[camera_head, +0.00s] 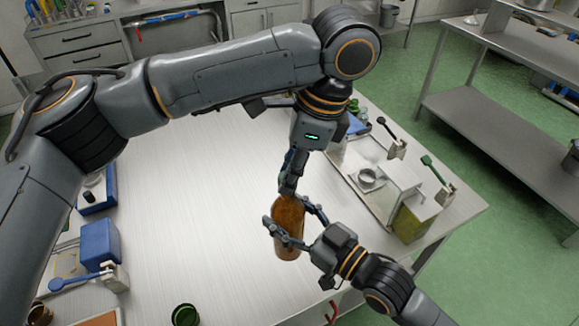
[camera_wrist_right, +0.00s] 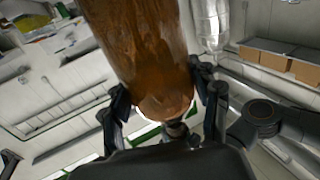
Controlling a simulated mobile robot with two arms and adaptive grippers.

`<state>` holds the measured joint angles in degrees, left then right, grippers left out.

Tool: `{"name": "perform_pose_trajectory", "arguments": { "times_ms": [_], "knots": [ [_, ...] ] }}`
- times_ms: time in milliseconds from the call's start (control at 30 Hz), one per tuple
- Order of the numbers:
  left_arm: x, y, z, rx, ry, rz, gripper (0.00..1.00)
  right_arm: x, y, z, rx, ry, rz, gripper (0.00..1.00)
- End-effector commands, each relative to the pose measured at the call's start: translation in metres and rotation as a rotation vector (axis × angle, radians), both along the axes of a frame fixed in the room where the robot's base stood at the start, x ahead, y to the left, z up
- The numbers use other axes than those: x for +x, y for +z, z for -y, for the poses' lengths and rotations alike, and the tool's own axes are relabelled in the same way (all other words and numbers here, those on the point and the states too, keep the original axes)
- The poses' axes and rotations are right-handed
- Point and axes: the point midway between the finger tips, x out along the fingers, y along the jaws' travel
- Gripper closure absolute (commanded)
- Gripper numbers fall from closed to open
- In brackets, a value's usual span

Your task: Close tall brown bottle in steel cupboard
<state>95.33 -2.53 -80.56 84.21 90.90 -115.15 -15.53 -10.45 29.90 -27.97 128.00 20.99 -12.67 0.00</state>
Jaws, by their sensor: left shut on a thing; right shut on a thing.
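The tall brown bottle (camera_head: 289,216) stands about upright over the front right part of the white table. My right gripper (camera_head: 292,222) is shut around its body, with one finger across the near side. In the right wrist view the bottle (camera_wrist_right: 150,50) fills the upper middle between the fingers of my right gripper (camera_wrist_right: 165,100). My left gripper (camera_head: 289,188) is directly above the bottle with its fingers shut at the bottle's top. Those fingers hide the mouth and whatever small thing they hold, likely the cap. The steel cupboard cannot be made out with certainty.
A blue box (camera_head: 100,243) is at the left, a green round item (camera_head: 185,315) at the front. The table's middle (camera_head: 190,200) is clear.

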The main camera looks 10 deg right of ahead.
Motion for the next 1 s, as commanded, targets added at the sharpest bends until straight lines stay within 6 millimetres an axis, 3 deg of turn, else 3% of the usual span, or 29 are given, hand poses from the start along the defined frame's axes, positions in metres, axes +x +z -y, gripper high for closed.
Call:
{"name": "perform_pose_trajectory", "arguments": {
  "times_ms": [167,300,333,467,800,1000],
  "knots": [
    [0.002,0.001,-0.003,0.002,-0.305,0.004,0.82,-0.001,0.003,0.0,0.004,0.001,0.008,1.0],
    [0.002,0.001,-0.003,0.003,-0.3,0.004,0.81,-0.001,0.004,0.0,0.003,0.002,0.009,1.0],
    [0.003,0.001,-0.003,0.003,-0.299,0.004,0.68,-0.001,0.004,0.0,0.003,0.002,0.009,1.0],
    [0.002,0.001,-0.002,0.001,-0.3,0.002,0.44,-0.001,0.004,-0.001,0.003,0.002,0.009,1.0],
    [0.0,0.003,-0.001,0.0,-0.302,0.001,0.44,0.0,0.004,0.0,0.003,0.001,0.009,1.0],
    [-0.002,0.029,0.007,0.0,-0.302,0.005,0.44,0.0,0.004,0.0,0.003,0.001,0.009,1.0]
  ]
}}
